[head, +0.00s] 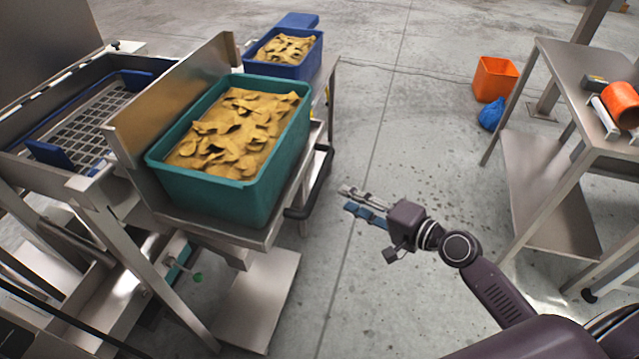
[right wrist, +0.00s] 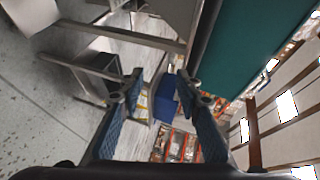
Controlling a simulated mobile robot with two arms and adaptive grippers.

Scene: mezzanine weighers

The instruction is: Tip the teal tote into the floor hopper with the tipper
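The teal tote (head: 225,198) stands upright on a stainless platform (head: 245,238), filled with tan, flake-like pieces. It fills the upper right of the right wrist view (right wrist: 265,45). A black bar handle (head: 318,187) is at the platform's right side. To the left, a steel bin with a mesh grid (head: 92,128) and blue end pieces looks like the hopper; its depth is hidden. My right gripper (head: 348,199) is just right of the handle, apart from it, pointing left. Its blue-padded fingers are spread and empty in the right wrist view (right wrist: 163,80). My left gripper is not in view.
A blue tote (head: 287,70) with similar pieces stands behind the teal one. A steel table (head: 590,70) with an orange container (head: 620,104) is at right. An orange bin (head: 495,78) and a blue bag (head: 491,114) are on the floor. The middle floor is clear.

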